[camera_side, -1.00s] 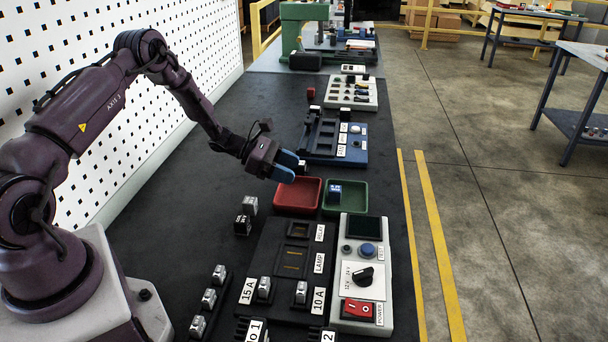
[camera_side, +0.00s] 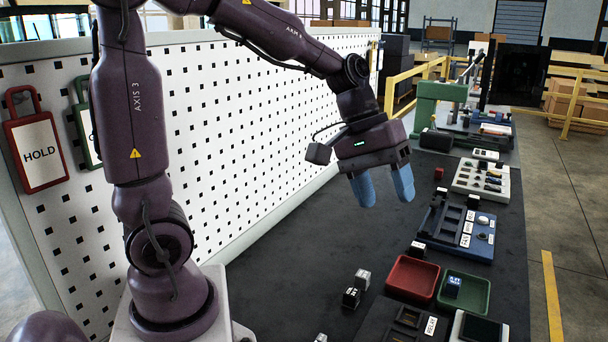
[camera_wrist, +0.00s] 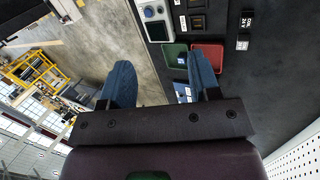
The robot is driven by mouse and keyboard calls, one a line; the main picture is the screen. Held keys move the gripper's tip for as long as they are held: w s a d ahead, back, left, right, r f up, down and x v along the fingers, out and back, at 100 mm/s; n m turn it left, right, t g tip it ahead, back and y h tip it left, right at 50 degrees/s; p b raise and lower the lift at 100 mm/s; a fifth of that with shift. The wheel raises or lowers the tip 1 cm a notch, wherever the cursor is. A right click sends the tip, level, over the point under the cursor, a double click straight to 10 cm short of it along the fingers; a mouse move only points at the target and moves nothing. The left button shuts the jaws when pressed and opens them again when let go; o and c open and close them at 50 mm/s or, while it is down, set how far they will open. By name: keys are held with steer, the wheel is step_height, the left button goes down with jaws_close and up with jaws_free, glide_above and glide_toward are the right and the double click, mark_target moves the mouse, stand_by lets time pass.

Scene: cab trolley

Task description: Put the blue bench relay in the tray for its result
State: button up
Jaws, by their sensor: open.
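The blue relay (camera_side: 453,284) sits in the green tray (camera_side: 479,292), toward its left side. The red tray (camera_side: 412,277) stands just left of the green one and looks empty. My gripper (camera_side: 385,190) is high above the bench, well clear of both trays, with its two blue fingers apart and nothing between them. In the wrist view, the green tray (camera_wrist: 171,52) and the red tray (camera_wrist: 212,52) show beyond the fingers; one finger covers part of the red tray.
Two small dark and white relays (camera_side: 356,288) stand on the bench left of the trays. A blue fixture (camera_side: 462,232) and a white switch panel (camera_side: 481,180) lie farther back. A pegboard wall (camera_side: 240,120) borders the left. Open dark bench lies below my gripper.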

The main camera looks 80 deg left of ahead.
steer(key=s+r+m+t+y, duration=0.2)
steer(key=s+m, duration=0.5)
steer(key=s, duration=0.5)
steer(key=shift+a+r+m+t+y, duration=0.2)
steer(key=shift+r+m+t+y, duration=0.35)
steer(key=shift+y, duration=0.65)
steer(key=shift+r, duration=0.15)
